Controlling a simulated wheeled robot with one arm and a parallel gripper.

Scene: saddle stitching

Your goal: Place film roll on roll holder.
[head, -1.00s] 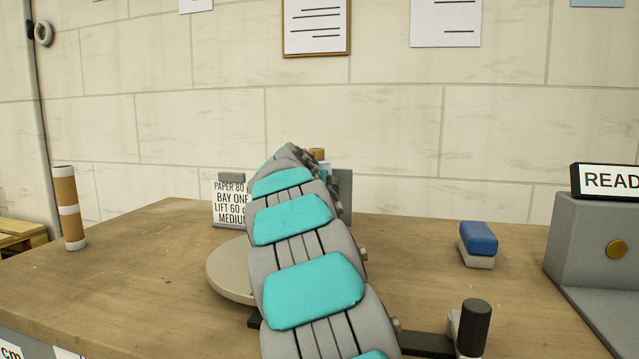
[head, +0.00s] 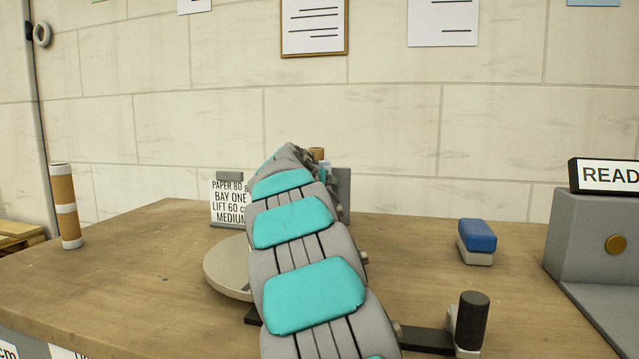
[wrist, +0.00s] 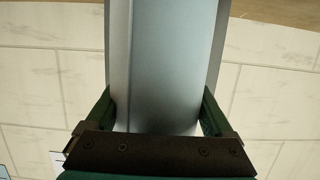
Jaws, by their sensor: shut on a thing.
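In the wrist view my gripper (wrist: 158,112) has its two dark green fingers on either side of a smooth, pale grey-blue roll, which I take to be the film roll (wrist: 165,65). It is shut on the roll. In the head view my own arm hides the gripper and most of what it holds. A small brown end (head: 317,153), perhaps the roll's core, shows past the arm's tip. A round beige disc (head: 226,270) sits on the table, partly behind my arm. I cannot tell whether it belongs to the roll holder.
A brown tube with white bands (head: 65,205) stands at the table's left. A lettered sign (head: 230,201) stands behind the disc. A blue-and-white block (head: 477,241) lies on the right, near a grey machine (head: 597,243). A dark upright knob (head: 472,320) is at the front.

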